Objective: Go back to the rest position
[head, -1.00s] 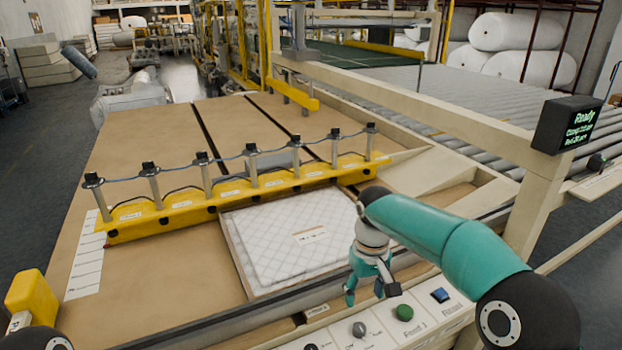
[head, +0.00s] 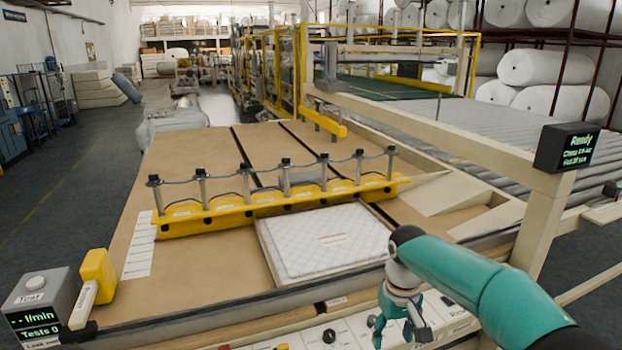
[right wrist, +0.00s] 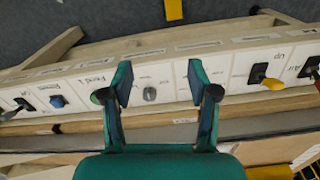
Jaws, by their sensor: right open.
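My right gripper (head: 392,328) is open and empty, in front of the control panel at the table's front edge. In the right wrist view its two fingers (right wrist: 158,85) stand apart over the white panel (right wrist: 172,68), with a grey knob (right wrist: 149,94) seen between them. My left gripper does not show in the head view. A white quilted pad (head: 325,240) lies in the recess of the brown table (head: 190,170).
A yellow bar with several upright cylinders (head: 280,200) crosses the table behind the pad. A beam with a "Ready" display (head: 566,148) stands at right. A test box (head: 40,305) and a yellow tool (head: 98,272) are at the left front. White rolls (head: 545,68) are stacked at the back right.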

